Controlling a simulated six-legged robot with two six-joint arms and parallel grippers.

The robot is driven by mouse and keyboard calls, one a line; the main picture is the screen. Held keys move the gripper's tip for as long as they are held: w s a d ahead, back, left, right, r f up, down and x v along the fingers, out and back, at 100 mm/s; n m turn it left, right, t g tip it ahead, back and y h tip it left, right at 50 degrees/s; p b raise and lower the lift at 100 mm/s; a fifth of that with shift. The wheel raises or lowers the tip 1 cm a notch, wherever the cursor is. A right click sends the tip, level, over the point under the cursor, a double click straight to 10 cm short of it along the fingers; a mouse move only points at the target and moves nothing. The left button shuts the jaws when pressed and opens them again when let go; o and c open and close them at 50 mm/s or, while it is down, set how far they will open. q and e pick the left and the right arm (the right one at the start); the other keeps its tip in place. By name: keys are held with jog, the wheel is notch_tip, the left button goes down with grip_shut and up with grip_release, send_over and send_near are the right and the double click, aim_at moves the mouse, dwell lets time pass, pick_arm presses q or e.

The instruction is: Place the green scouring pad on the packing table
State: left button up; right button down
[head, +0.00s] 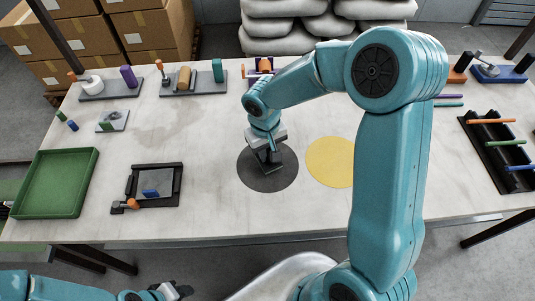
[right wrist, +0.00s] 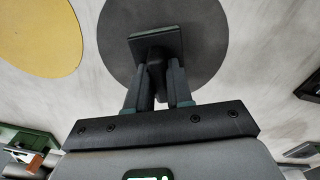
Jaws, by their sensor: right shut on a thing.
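My right gripper (head: 269,155) is over the dark round mat (head: 267,182) on the pale packing table (head: 215,140). In the right wrist view its two fingers are closed on a dark upright stem, part of a dark handled pad (right wrist: 155,42) with a flat, faintly greenish plate. I cannot tell for sure that this is the green scouring pad. The plate overlaps the mat in both views; whether it touches it is unclear. My left gripper (head: 172,291) is low at the bottom edge, in front of the table, and its jaws are too small to read.
A yellow round mat (head: 331,162) lies just right of the dark one. A green tray (head: 54,184) and a black frame (head: 154,187) stand at left. A black rack (head: 493,150) with coloured rods is at right. Several items line the back edge.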

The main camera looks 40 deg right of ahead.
notch_tip(320, 180, down, 2)
jog(key=shift+f, duration=0.1)
jog(key=c, duration=1)
grip_release()
jog(key=shift+r, duration=0.25)
jog(key=r, duration=1.1)
jog(key=shift+a, duration=0.2)
jog(key=shift+s+r, duration=0.1)
jog(key=shift+r, duration=0.3)
